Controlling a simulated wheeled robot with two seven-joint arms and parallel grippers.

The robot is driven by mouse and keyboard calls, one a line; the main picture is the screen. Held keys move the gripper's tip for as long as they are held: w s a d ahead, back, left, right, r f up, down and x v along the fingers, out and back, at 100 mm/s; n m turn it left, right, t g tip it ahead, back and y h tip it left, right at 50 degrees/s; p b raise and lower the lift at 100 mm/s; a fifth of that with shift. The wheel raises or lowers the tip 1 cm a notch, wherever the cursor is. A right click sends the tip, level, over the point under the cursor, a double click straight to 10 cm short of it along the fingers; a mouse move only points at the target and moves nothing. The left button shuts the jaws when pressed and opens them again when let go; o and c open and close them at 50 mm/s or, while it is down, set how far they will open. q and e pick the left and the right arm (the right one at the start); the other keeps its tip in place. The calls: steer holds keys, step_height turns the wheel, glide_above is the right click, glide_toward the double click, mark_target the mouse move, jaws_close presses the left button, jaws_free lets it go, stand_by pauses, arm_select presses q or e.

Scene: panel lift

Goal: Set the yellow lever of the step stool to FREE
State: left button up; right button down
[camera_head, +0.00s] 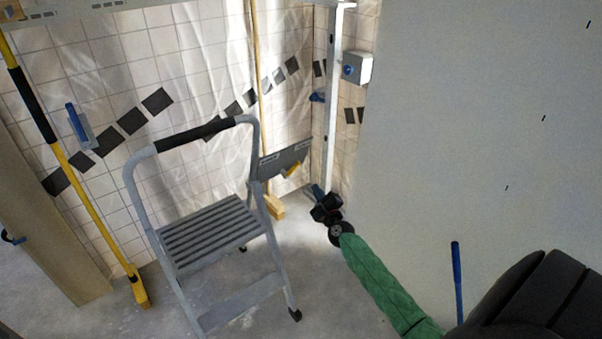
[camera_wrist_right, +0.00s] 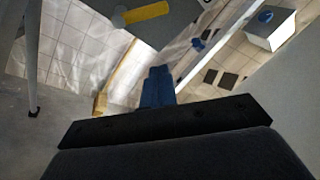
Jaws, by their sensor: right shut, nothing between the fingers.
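The grey step stool (camera_head: 212,235) stands on the floor left of centre in the head view, with a black grip on its top rail. A grey plate (camera_head: 270,164) with pale markings too small to read sits at its right side. The yellow lever (camera_head: 292,170) is at the plate's lower right edge, and also shows at the top of the right wrist view (camera_wrist_right: 146,13). My right gripper (camera_head: 316,191) is shut and empty, below and right of the lever, apart from it. Its blue fingers (camera_wrist_right: 158,88) are together in the right wrist view. My left gripper is out of view.
A white panel (camera_head: 480,120) fills the right side. A metal upright (camera_head: 333,110) and a wall box (camera_head: 358,68) stand behind my gripper. A yellow pole (camera_head: 85,190) leans at the left. A wooden-handled broom (camera_head: 273,206) stands behind the stool.

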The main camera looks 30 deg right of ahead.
steer(key=w+r+p, duration=0.1)
steer(key=w, duration=0.2)
steer(key=w+r, duration=0.1)
steer(key=w, duration=0.1)
steer(key=w+a+r+p, duration=0.1)
steer(key=w, duration=0.2)
steer(key=shift+w+a+r+p, duration=0.1)
steer(key=shift+w+r+p, duration=0.15)
steer(key=shift+w+p, duration=0.1)
stand_by(0.3)
steer(key=shift+a, duration=0.1)
stand_by(0.4)
